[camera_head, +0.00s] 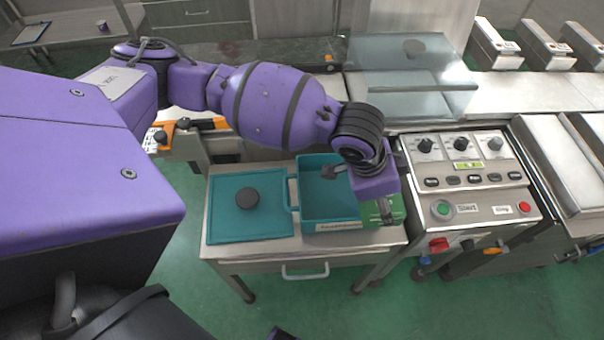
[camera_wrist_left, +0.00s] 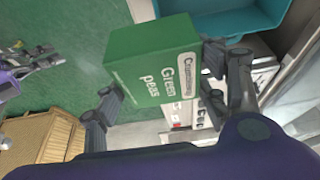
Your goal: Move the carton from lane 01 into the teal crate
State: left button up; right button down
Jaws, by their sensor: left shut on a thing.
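In the head view the carton (camera_head: 392,212) shows just below my left wrist, partly hidden by the gripper. It is beside the right wall of the teal crate (camera_head: 331,212), not inside it; its exact height I cannot tell. The crate is open, and its inside is partly hidden by my arm. The crate also shows in the left wrist view (camera_wrist_left: 225,24). My right gripper (camera_wrist_left: 38,62) is small there, fingers apart and empty.
A teal lid (camera_head: 225,228) with a dark knob lies left of the crate on a small metal table (camera_head: 255,252). A control panel (camera_head: 465,180) with knobs and buttons stands close on the right. A brown box (camera_wrist_left: 42,140) shows at the lower left of the wrist view.

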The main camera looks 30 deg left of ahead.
pick_arm(q)
jog(key=w+a+f, duration=0.1)
jog(key=a+f, duration=0.2)
jog(key=w+a+f, duration=0.2)
jog(key=a+f, duration=0.1)
jog(key=a, duration=0.1)
jog(key=w+a+f, duration=0.2)
jog(key=a+f, duration=0.1)
jog(key=a, duration=0.1)
jog(key=shift+w+a+b, duration=0.1)
jog(key=shift+a+b, duration=0.1)
jog(key=shift+b, duration=0.15)
jog(key=shift+f, duration=1.65)
jog(key=shift+f, duration=0.1)
jog(key=o, duration=1.3)
jog(key=shift+o, duration=0.2)
